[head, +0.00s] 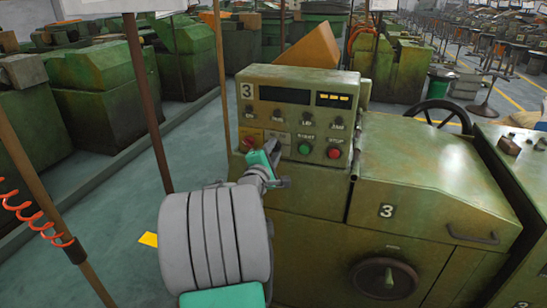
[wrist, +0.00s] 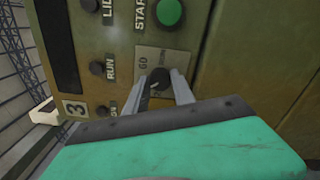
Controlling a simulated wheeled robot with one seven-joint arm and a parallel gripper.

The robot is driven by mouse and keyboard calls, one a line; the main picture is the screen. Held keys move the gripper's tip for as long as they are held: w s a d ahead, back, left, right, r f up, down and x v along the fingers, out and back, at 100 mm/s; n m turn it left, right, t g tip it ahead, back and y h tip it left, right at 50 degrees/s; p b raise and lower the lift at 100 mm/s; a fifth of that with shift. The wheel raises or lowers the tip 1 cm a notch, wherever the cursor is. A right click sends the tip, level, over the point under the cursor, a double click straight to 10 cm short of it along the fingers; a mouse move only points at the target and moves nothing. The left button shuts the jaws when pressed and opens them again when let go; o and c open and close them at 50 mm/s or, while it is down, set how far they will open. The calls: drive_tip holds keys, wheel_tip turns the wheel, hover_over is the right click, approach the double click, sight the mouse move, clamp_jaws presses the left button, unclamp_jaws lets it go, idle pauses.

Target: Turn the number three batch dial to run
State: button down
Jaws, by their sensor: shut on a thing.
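The machine marked 3 (head: 247,90) has a green control box at its top left. In the wrist view the black batch dial (wrist: 159,79) sits on a small grey lettered plate, with a pale mark on its face. My gripper (wrist: 161,86) has one finger on each side of the dial and is shut on it. In the head view my gripper (head: 268,172) is at the lower left of the control box and hides the dial. The lettering around the dial is too partial to read its setting surely.
A green button (head: 304,149) and a red button (head: 334,153) sit right of my gripper in the head view. Several small black knobs line the panel above. A handwheel (head: 437,112) stands behind the machine at right. A brown post (head: 148,100) stands at left.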

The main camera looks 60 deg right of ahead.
drive_tip(key=m+b, duration=0.6)
drive_tip(key=shift+f+b, duration=0.35)
drive_tip(key=shift+b, duration=0.05)
drive_tip(key=m+b, duration=0.6)
drive_tip(key=b, duration=0.2)
drive_tip(key=shift+m, duration=0.4)
drive_tip(key=m+b, duration=0.6)
drive_tip(key=b, duration=0.1)
drive_tip(key=shift+b, duration=0.3)
drive_tip(key=m+b, duration=0.3)
drive_tip(key=m, duration=0.1)
drive_tip(key=shift+b, duration=0.4)
drive_tip(key=shift+r+m+b, duration=0.2)
drive_tip(key=shift+m+b, duration=0.45)
drive_tip(key=shift+m, duration=0.35)
drive_tip(key=c, duration=1.1)
unclamp_jaws()
drive_tip(key=shift+r, duration=0.1)
drive_tip(key=shift+o, duration=0.2)
